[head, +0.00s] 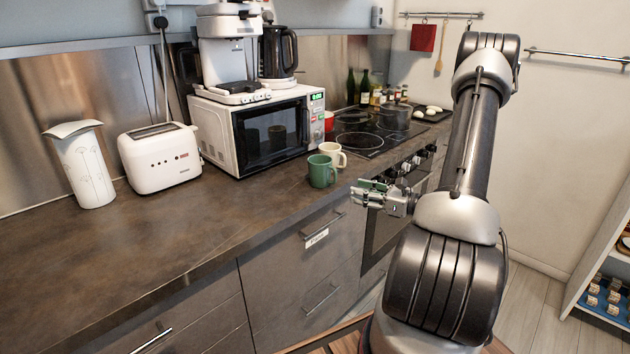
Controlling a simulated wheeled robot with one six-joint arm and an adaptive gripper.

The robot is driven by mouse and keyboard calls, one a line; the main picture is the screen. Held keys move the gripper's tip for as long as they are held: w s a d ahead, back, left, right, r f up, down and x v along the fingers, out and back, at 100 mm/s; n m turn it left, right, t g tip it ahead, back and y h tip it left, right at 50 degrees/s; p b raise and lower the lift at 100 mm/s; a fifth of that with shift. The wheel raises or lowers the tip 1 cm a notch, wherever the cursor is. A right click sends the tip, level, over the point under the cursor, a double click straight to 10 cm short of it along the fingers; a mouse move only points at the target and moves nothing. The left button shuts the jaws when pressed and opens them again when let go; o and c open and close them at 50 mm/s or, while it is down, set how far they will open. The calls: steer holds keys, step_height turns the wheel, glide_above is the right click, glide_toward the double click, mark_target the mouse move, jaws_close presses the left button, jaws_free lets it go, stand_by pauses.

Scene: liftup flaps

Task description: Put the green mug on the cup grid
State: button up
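The green mug (321,172) stands upright on the brown counter near its front edge, in front of the microwave's right end. A cream mug (335,154) stands close behind it. The white coffee machine (228,52) stands on top of the microwave; the low tray at its base (244,96) looks like the cup grid, though its slats are too small to make out. My gripper (362,193) is to the right of the green mug, apart from it, off the counter's front edge. It appears empty, but the finger gap is unclear.
The microwave (270,135) carries the coffee machine and a black kettle (278,52). A white toaster (160,157) and white canister (82,165) stand left. A red cup (328,121) and the hob (357,140) are behind the mugs. The counter's front left is clear.

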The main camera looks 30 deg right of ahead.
mark_target(324, 174)
steer(key=w+a+r, duration=0.2)
steer(key=w+a, duration=0.1)
steer(key=w, duration=0.4)
steer(key=shift+w+a+m+t, duration=0.25)
steer(key=shift+a+m+t, duration=0.1)
steer(key=shift+m+t, duration=0.05)
jaws_close()
steer(key=shift+r, duration=0.1)
